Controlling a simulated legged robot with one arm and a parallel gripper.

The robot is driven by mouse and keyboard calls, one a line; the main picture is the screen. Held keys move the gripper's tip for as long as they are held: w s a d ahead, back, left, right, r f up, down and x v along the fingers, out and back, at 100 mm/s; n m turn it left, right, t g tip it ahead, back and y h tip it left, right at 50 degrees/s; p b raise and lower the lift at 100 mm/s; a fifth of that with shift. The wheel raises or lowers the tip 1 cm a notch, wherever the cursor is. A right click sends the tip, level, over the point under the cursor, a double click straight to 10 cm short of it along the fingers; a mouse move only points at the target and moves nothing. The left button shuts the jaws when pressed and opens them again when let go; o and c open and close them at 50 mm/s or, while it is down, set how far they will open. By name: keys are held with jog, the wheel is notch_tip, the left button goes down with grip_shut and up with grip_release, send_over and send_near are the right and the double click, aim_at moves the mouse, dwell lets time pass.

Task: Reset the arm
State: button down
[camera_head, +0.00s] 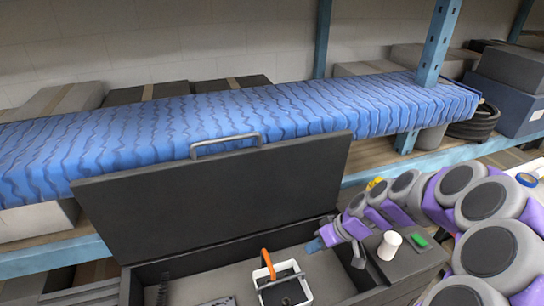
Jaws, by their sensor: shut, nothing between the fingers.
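My arm, in grey and purple links, reaches in from the right side of the head view. My gripper (316,245) is at its far end, small and partly blurred, pointing left over the right part of an open dark box. It looks shut and empty. A white-rimmed container with an orange handle (283,283) sits in the box, below and left of my gripper, apart from it.
The box's dark lid (225,200) stands raised behind my gripper, with a metal handle on top. A white cylinder (389,245) and a green object (418,240) are beside the arm. A shelf with a long blue covered roll (240,118) runs behind.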

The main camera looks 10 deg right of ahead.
jog(key=s+a+r+g+h, duration=0.1)
jog(key=s+a+r+g, duration=0.1)
jog(key=s+a+r, duration=0.3)
jog(key=s+a+r+g+h, duration=0.1)
jog(key=s+a+r+h, duration=0.15)
jog(key=s, duration=0.55)
jog(key=s+d+r+m+h, duration=0.1)
jog(key=s+m, duration=0.1)
jog(key=s, duration=0.5)
jog(key=s+d+r+m+g+h, duration=0.1)
jog(key=s+d+r+m+h, duration=0.1)
jog(key=s, duration=0.6)
jog(key=shift+s+m, duration=0.3)
